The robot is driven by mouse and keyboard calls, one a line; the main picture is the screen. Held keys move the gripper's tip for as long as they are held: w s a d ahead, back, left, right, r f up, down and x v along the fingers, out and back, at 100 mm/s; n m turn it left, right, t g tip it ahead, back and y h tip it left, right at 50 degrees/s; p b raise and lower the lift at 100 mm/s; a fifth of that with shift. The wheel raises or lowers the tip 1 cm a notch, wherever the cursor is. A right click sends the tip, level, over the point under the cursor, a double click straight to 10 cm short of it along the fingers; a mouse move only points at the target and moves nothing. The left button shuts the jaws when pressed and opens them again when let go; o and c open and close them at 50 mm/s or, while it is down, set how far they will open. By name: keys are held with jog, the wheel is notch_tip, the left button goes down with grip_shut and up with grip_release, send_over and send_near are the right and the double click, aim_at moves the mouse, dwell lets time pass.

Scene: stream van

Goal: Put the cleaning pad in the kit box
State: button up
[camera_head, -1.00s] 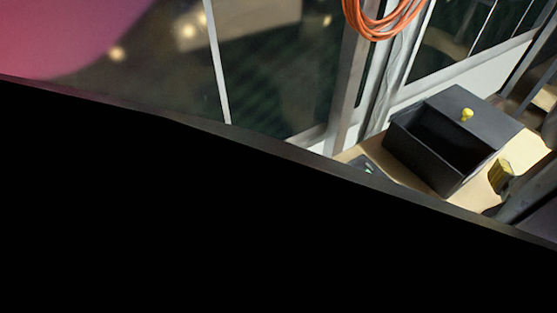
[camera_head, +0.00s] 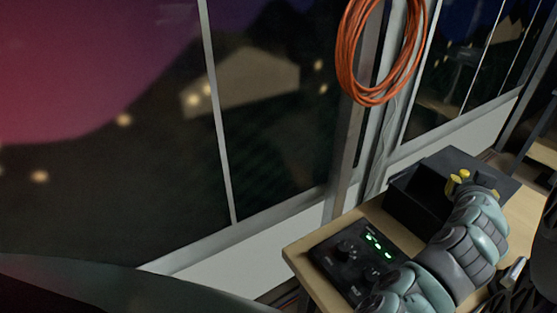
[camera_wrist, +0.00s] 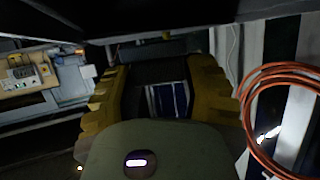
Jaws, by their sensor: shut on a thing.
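The kit box (camera_head: 405,212) is a dark box with an open top, standing on the wooden table at the right of the head view. My gripper (camera_head: 461,181) has yellow fingers and is over or beside the box's right part; the arm hides much of the box. In the wrist view the fingers (camera_wrist: 160,85) are apart, with a dark thing filling the gap, which seems to be the cleaning pad (camera_wrist: 155,71). Its outline is unclear in the dim light. I cannot tell whether it touches the box.
A black control unit (camera_head: 348,258) with green lights sits on the wooden table (camera_head: 300,252), left of the box. An orange cable coil (camera_head: 349,60) hangs by the windows. The wrist view shows another desk with equipment (camera_wrist: 25,78) at left.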

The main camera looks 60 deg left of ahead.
jog(key=shift+w+a, duration=0.5)
jog(key=shift+a, duration=0.25)
jog(key=shift+d+f+p, duration=0.1)
jog(key=shift+f+p, duration=0.45)
jog(key=shift+f, duration=1.25)
jog(key=shift+f, duration=0.1)
jog(key=shift+f+b, duration=0.55)
jog(key=o, duration=0.9)
jog(key=shift+r, duration=0.1)
